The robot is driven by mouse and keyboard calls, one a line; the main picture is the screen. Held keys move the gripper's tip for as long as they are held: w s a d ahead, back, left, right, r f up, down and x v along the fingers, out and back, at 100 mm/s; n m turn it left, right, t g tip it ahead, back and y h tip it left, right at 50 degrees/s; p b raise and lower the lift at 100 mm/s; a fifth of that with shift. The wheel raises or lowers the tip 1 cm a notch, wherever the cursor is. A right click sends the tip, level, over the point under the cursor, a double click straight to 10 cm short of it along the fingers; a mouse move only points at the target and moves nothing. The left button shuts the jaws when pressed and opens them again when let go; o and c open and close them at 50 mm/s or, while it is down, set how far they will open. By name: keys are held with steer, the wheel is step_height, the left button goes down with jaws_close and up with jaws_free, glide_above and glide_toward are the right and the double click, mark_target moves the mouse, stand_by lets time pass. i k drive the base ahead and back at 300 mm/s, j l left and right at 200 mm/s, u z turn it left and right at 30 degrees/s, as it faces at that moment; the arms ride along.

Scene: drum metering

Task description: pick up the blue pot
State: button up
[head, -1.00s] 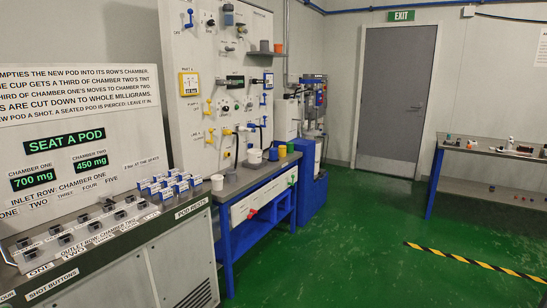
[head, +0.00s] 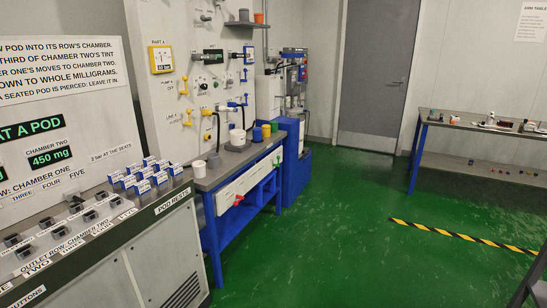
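A small blue pot (head: 274,127) stands among other pots at the far end of the blue-framed bench (head: 212,184), beside the wall panel. It is small and partly crowded by its neighbours. Yellow pots (head: 257,134) stand just left of it. A white pot (head: 238,138) and a white cup (head: 214,161) stand nearer on the same bench. A blue-grey pot (head: 244,15) also sits on a small wall shelf above, next to an orange pot (head: 259,18). My gripper is not in view.
A pod console (head: 120,225) with several blue-and-white boxes fills the left. A side table (head: 480,128) with small items stands at the right.

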mark_target(258, 132)
steer(key=i+u, duration=0.35)
steer(key=i, duration=1.85)
steer(key=i+u, duration=0.1)
steer(key=i, duration=0.4)
steer(key=i+l+u, duration=0.15)
steer(key=i, duration=0.3)
steer(key=i+l+u, duration=0.1)
steer(key=i, duration=0.4)
steer(key=i+l+u, duration=0.15)
steer(key=i, duration=0.3)
steer(key=i+l+u, duration=0.1)
steer(key=i+l, duration=0.2)
steer(key=i, duration=0.15)
